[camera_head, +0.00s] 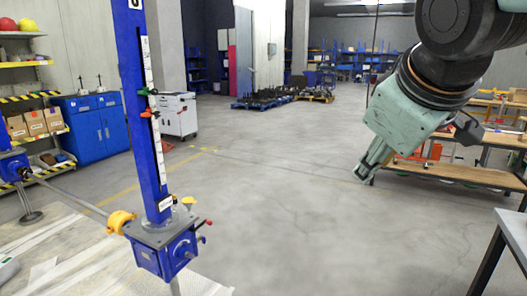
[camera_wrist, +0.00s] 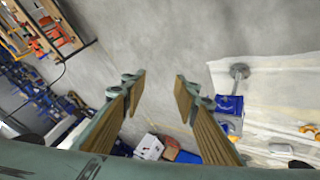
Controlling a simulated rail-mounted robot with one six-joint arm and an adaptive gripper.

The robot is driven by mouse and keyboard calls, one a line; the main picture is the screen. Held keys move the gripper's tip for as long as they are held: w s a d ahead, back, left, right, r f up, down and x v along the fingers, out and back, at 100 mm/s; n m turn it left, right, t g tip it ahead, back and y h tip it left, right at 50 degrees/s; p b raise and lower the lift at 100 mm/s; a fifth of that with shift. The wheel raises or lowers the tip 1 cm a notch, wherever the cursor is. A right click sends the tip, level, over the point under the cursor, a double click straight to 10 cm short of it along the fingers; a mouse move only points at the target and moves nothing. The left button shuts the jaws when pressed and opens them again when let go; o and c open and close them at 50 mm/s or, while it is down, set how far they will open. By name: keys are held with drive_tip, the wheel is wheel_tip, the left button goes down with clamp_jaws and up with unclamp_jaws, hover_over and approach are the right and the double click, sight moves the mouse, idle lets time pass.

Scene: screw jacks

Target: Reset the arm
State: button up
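My gripper (camera_head: 366,176) hangs at the right in the head view, tilted down and to the left, over open floor. In the wrist view my gripper (camera_wrist: 160,87) shows two wood-coloured finger pads with a clear gap between them. It is open and nothing is between the fingers. A blue screw jack (camera_head: 165,245) with a tall blue column stands at the left in the head view, well apart from my gripper. In the wrist view a blue jack part (camera_wrist: 229,105) shows right of the fingers.
A wooden workbench (camera_head: 455,175) stands behind my arm at the right. A grey table edge (camera_head: 510,222) is at the lower right. A blue cabinet (camera_head: 95,128) and shelves (camera_head: 28,95) stand at the left. The middle floor is clear.

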drive_tip(key=s+f+m+g, duration=0.2)
drive_tip(key=s+f, duration=0.3)
drive_tip(key=s, duration=0.7)
drive_tip(key=s+a+f+m+g+y, duration=0.1)
drive_tip(key=s+f+m, duration=0.4)
drive_tip(key=s, duration=0.8)
drive_tip(key=shift+f+g, duration=0.3)
drive_tip(key=shift+g, duration=0.4)
